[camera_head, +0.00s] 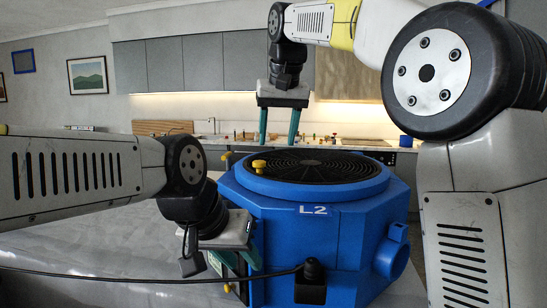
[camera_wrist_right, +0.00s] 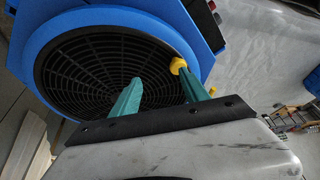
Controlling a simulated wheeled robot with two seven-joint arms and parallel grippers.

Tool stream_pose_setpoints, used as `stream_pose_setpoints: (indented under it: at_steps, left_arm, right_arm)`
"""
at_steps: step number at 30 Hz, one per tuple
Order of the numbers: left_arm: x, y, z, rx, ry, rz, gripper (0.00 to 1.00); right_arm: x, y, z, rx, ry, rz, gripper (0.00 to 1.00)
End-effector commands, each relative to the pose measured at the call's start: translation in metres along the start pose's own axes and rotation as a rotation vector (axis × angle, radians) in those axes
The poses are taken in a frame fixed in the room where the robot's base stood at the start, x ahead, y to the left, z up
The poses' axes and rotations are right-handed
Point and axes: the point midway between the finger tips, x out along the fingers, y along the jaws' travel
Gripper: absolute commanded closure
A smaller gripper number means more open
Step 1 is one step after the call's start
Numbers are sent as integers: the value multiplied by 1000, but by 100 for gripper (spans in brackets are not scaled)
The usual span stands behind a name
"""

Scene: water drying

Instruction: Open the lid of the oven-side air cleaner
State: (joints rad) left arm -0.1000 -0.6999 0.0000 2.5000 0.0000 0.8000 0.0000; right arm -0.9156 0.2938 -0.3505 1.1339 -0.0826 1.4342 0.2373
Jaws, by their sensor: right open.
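The air cleaner is a blue eight-sided housing (camera_head: 325,235) marked L2. Its round top has a blue rim (camera_head: 262,187) and a black grille (camera_head: 320,168), which lies flat. A yellow knob (camera_head: 258,165) stands at the rim's left side; it also shows in the right wrist view (camera_wrist_right: 178,66). My right gripper (camera_head: 278,138) points down over the top's far left part, open and empty, one finger close to the knob in the wrist view (camera_wrist_right: 160,90); contact is unclear. My left gripper (camera_head: 235,262) is low at the housing's left side, fingers apart, tips partly hidden.
A black cable (camera_head: 150,281) runs to a plug (camera_head: 311,282) on the housing's front. A blue round port (camera_head: 391,258) sticks out at the right. More yellow knobs (camera_head: 226,156) show on the left. A kitchen counter with small items stands behind.

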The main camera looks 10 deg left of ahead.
Motion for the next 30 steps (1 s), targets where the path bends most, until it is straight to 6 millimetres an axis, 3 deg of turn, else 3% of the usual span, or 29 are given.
stream_pose_setpoints:
  at_steps: [1,3,6,21,30]
  left_arm:
    - [0,0,0,0,0,0,64]
    - [0,0,0,0,0,0,64]
    - [0,0,0,0,0,0,64]
    - [0,0,0,0,0,0,64]
    - [0,0,0,0,0,0,64]
  right_arm:
    - [0,-18,-6,-19,3,12,47]
    - [-1,-32,-10,-29,6,24,47]
    - [0,-42,-12,-38,6,33,47]
    - [67,-40,-13,-39,6,33,47]
    - [76,-40,-13,-38,8,32,47]
